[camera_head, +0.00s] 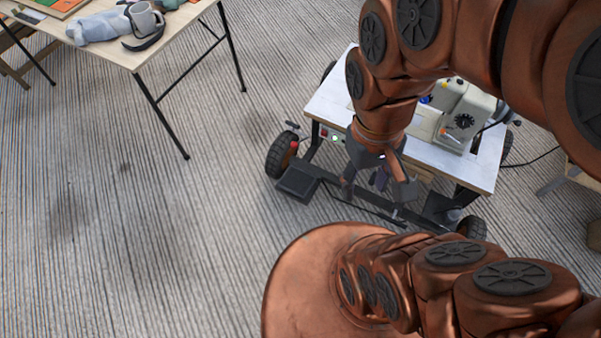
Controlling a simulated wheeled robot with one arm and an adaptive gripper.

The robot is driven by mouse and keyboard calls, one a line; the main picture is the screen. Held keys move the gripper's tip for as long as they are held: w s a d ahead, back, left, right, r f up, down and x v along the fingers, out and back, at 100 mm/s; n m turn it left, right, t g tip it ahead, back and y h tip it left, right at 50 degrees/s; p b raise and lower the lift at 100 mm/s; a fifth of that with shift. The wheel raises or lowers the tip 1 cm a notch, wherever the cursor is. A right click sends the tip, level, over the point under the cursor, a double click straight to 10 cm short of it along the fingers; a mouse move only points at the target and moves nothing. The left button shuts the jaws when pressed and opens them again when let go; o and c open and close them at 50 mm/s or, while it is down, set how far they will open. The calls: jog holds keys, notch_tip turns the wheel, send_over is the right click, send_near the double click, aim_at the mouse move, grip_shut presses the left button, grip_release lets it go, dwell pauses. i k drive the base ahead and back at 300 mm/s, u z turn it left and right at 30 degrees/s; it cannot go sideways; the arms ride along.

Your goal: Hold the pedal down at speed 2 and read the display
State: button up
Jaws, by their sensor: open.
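A dark flat pedal (297,186) lies low at the front left of a wheeled cart (478,168), beside its left wheel. A pale sewing machine (466,104) with a dark dial (463,121) stands on the white cart top, partly hidden by my copper arm. My gripper (377,192) points down in front of the cart, to the right of the pedal. Its dark fingers are spread and nothing shows between them. It appears apart from the pedal. I cannot make out a display or a speed reading.
A small panel with red and green spots (330,136) is on the cart's front left. The ribbed grey floor (130,240) on the left is clear.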

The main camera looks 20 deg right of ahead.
aim_at(299, 182)
jog(key=z, duration=0.7)
jog(key=k, duration=1)
jog(key=u, duration=0.7)
